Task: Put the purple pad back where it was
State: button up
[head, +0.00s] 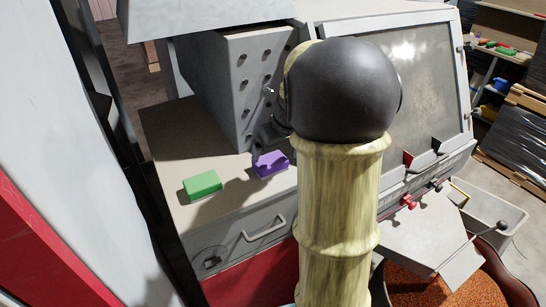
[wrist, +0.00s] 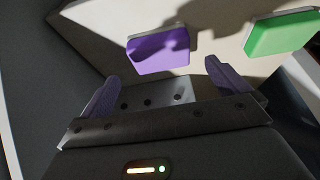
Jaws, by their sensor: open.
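The purple pad (head: 271,164) lies flat on the beige top of a grey cabinet, to the right of a green pad (head: 202,184). In the wrist view the purple pad (wrist: 158,56) is just beyond the fingertips, roughly centred between them, with a shadow across it. The green pad (wrist: 281,35) is at the upper right there. My gripper (wrist: 162,72) is open, with its two purplish fingers apart and nothing between them. In the head view my arm hides most of the gripper, and only a dark part shows beside the purple pad.
A grey perforated metal housing (head: 238,85) stands right behind the pads. A drawer with a handle (head: 264,229) is in the cabinet front. To the right are a slanted glass panel (head: 421,90), red levers (head: 408,202) and a container of orange granules (head: 422,287). The cabinet top around the green pad is clear.

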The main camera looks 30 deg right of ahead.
jog(key=v, duration=0.5)
dwell(0.5)
jog(key=s+a+f+g, duration=0.2)
jog(key=s+a+f, duration=1.1)
jog(key=a, duration=0.2)
jog(key=shift+s+a+f, duration=0.25)
jog(key=shift+s+a, duration=0.05)
jog(key=shift+s, duration=0.1)
